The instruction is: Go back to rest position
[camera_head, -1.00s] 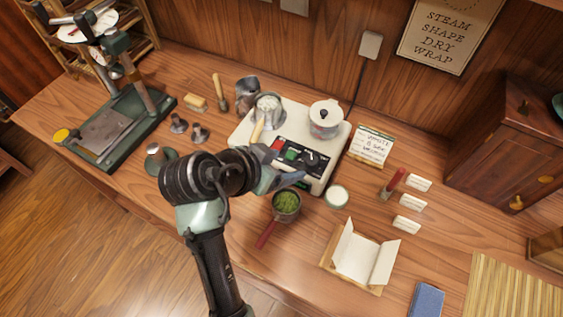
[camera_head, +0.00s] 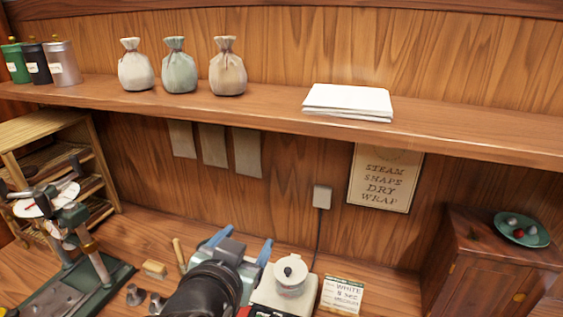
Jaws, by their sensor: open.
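My gripper (camera_head: 240,246) is in the head view at the lower middle, above the workbench. Its two blue fingers stand apart and point up and away, with nothing between them. My dark wrist lies in front of part of the bench. Just to the right of the gripper, in the picture, is a white lidded pot (camera_head: 289,275) on a pale steamer base (camera_head: 270,292). The base is partly hidden by my arm, and I cannot tell the exact gap between them.
A press (camera_head: 95,262) stands at the left, near a bamboo rack (camera_head: 40,130). A shelf (camera_head: 440,127) above holds cloth bags (camera_head: 180,70), canisters (camera_head: 62,66) and white sheets (camera_head: 347,102). A wooden cabinet (camera_head: 480,265) with a green plate (camera_head: 521,232) stands at the right.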

